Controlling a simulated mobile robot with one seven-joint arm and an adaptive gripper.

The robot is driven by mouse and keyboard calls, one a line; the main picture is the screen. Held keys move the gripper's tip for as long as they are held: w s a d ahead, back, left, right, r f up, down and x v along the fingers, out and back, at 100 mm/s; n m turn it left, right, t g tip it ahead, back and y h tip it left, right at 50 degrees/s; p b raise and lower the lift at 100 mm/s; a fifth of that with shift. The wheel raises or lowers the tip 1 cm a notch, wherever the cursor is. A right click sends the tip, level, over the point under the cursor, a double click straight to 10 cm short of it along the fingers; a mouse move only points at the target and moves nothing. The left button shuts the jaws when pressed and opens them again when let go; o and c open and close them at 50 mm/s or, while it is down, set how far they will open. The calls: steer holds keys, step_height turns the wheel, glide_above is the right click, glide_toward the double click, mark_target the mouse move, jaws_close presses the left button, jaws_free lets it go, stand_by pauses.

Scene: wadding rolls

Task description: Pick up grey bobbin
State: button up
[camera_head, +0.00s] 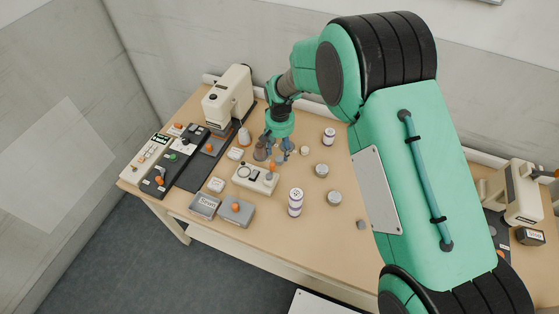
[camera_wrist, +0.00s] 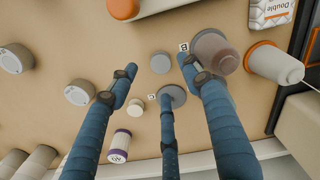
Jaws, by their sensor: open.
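In the wrist view, a small round grey bobbin (camera_wrist: 160,62) stands on the wooden table between the tips of my gripper (camera_wrist: 160,77). A second grey round piece (camera_wrist: 178,93) beside a "C" tag is partly covered by my middle finger. I cannot tell which is meant by the grey bobbin. My gripper's blue fingers are spread and hold nothing. In the head view my gripper (camera_head: 277,146) points down over the table's middle, and its fingers partly hide the small pieces below.
A brown translucent cone (camera_wrist: 212,48) and a cream cone with an orange base (camera_wrist: 274,64) stand right of the fingers. The sewing machine (camera_head: 228,98) is at left.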

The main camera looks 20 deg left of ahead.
mark_target(279, 159)
steer(key=shift+f+b, duration=0.6)
steer(key=shift+f, duration=2)
steer(key=shift+c, duration=0.3)
steer(key=c, duration=0.8)
